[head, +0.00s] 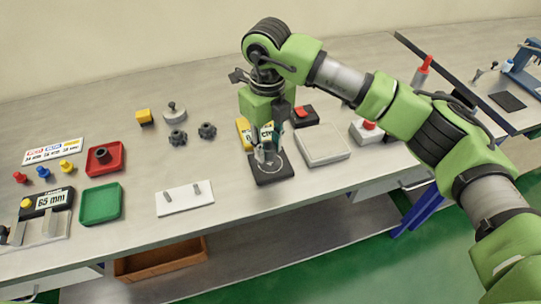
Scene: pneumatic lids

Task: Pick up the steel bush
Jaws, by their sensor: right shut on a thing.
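My right gripper (268,152) reaches down from my green arm and is shut on a small greyish thing, which I take to be the steel bush. The fingers hide most of it. The gripper is low over a dark square pad (262,180) with a pale ring marked on it. I cannot tell whether the bush touches the pad. My left gripper is not in view.
A white tray (323,146) lies close right of the pad, and a white plate with two pins (184,198) lies to the left.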

